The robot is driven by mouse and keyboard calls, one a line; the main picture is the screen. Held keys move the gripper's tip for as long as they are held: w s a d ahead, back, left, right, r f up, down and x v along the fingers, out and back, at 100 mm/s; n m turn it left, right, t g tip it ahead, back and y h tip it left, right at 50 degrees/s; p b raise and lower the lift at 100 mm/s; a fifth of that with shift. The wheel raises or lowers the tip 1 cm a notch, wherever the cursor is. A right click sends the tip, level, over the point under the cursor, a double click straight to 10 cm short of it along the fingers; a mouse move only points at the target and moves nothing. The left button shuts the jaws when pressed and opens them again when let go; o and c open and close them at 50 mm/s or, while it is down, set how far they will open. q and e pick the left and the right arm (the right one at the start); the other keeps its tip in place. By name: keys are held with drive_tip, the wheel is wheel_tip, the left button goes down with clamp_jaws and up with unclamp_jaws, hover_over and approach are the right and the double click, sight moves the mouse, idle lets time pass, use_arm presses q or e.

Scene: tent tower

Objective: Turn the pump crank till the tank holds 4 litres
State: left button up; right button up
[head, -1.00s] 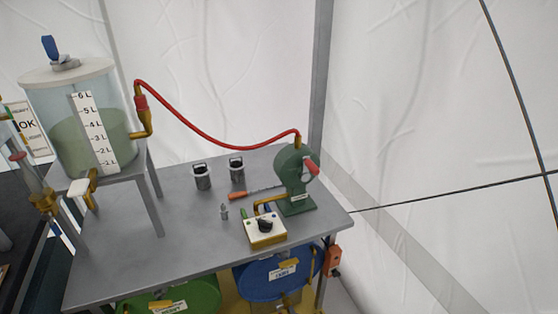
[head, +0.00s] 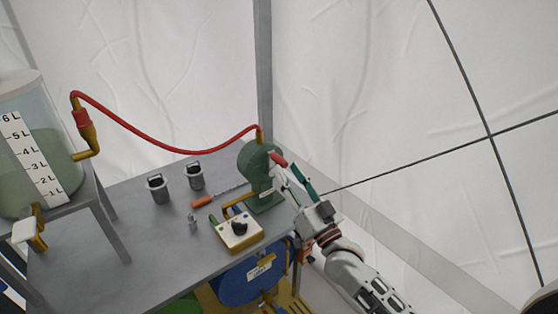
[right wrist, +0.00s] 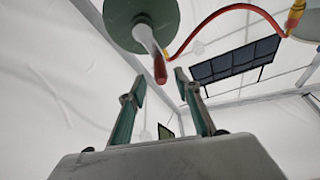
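The green pump (head: 262,178) stands at the right end of the grey table. Its crank has a red grip (head: 278,160), which also shows in the right wrist view (right wrist: 159,66). My right gripper (head: 287,171) is at the crank, fingers open. In the right wrist view the red grip's end lies close to the gap between the fingertips (right wrist: 160,79), with no finger closed on it. The clear tank (head: 40,100), cut off at left, holds green liquid up to around the 4 to 5 L marks; the exact level is unclear. My left gripper is out of view.
A red hose (head: 160,143) links pump and tank. A white box with a black knob (head: 240,232), two grey canisters (head: 158,189) and an orange-handled tool (head: 202,202) are on the table (head: 150,255). A blue drum (head: 245,284) stands below.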

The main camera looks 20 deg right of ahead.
sight(280, 161)
drive_tip(key=x, duration=0.4)
drive_tip(key=shift+w+a, duration=0.2)
drive_tip(key=shift+w, duration=0.2)
clamp_jaws()
